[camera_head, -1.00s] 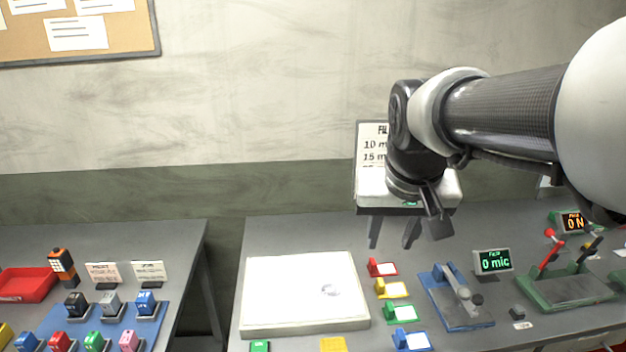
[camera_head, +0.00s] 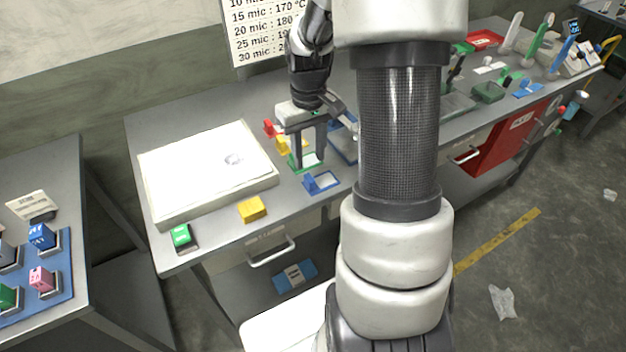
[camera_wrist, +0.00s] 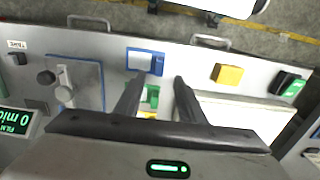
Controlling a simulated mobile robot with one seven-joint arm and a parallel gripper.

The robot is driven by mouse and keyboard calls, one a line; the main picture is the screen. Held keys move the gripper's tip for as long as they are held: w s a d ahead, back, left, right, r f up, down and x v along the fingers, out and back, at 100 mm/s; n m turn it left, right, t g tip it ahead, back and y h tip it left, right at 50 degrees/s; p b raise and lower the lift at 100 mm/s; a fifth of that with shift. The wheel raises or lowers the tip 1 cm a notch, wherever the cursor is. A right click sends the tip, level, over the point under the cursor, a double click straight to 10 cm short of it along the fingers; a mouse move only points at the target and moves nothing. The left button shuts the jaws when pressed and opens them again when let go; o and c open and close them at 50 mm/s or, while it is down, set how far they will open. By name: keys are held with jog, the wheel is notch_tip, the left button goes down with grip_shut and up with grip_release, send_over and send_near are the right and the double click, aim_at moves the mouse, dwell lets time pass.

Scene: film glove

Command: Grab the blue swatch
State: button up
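The blue swatch (camera_head: 321,183) lies on the grey table, nearest the front edge of a short row of coloured swatches. In the wrist view the blue swatch (camera_wrist: 145,62) shows as a blue frame with a pale middle, just beyond my fingertips. My gripper (camera_head: 308,165) points down over the row, close behind the blue swatch in the head view. In the wrist view my gripper (camera_wrist: 158,80) has its two fingers apart with nothing held between them. The green swatch (camera_wrist: 151,97) shows between the fingers. Height above the table is hard to tell.
Red (camera_head: 269,128) and yellow (camera_head: 282,144) swatches stand behind. A white pad (camera_head: 205,175) lies left of the row. A yellow block (camera_head: 252,209) and a green-topped block (camera_head: 181,237) sit near the front edge. A blue gauge base (camera_wrist: 75,82) is beside the row.

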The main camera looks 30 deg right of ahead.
aim_at(310, 178)
notch_tip(310, 178, down, 9)
jog(key=shift+r, duration=0.1)
grip_shut()
dwell(0.4)
